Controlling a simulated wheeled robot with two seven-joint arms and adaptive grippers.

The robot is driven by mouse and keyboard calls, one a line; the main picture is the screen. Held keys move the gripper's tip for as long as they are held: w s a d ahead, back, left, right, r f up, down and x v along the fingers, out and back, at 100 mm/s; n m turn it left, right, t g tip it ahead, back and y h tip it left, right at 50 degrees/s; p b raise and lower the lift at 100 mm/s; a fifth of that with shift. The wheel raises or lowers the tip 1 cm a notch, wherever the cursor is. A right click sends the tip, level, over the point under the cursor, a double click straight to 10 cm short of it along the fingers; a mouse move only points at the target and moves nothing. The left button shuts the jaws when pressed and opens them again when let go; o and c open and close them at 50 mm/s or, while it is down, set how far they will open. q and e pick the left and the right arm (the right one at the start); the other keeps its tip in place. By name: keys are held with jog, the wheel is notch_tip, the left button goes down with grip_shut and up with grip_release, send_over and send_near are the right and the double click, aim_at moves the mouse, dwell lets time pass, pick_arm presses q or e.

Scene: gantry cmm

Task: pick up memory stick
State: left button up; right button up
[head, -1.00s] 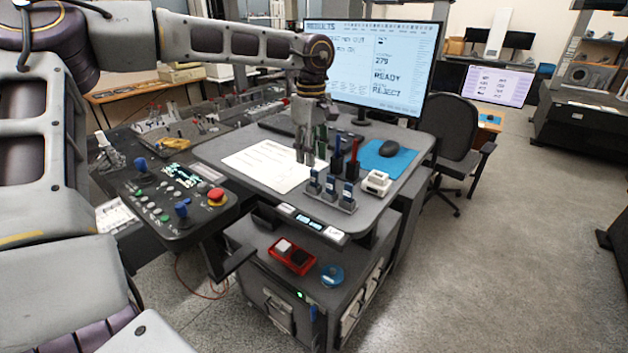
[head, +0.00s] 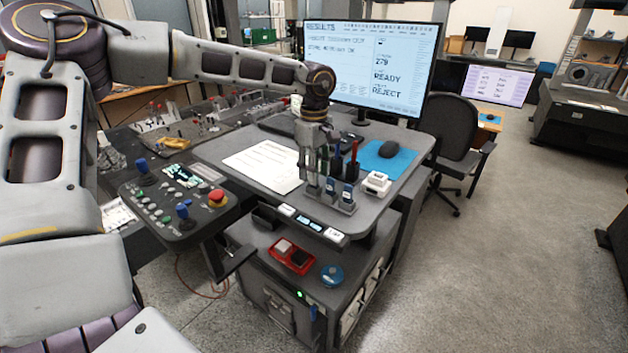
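Several small upright sticks with blue and grey bodies stand in a dark rack (head: 340,206) near the front edge of the desk; I take these to be the memory sticks. One memory stick (head: 330,186) is in the middle and another memory stick (head: 347,192) is at the right. My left gripper (head: 310,180) points down at the left end of the rack, its fingertips at the leftmost stick, which they largely cover. I cannot tell whether the fingers touch or close on it. My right gripper is not in view.
Red and dark upright pens (head: 353,158) stand just behind the rack. A white box (head: 376,183) and a mouse (head: 389,149) on a blue mat (head: 375,160) are to the right. White paper (head: 262,166) lies left. A monitor (head: 375,70) stands behind.

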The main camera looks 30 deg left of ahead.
pick_arm(q)
jog(key=shift+f, duration=0.4)
grip_shut()
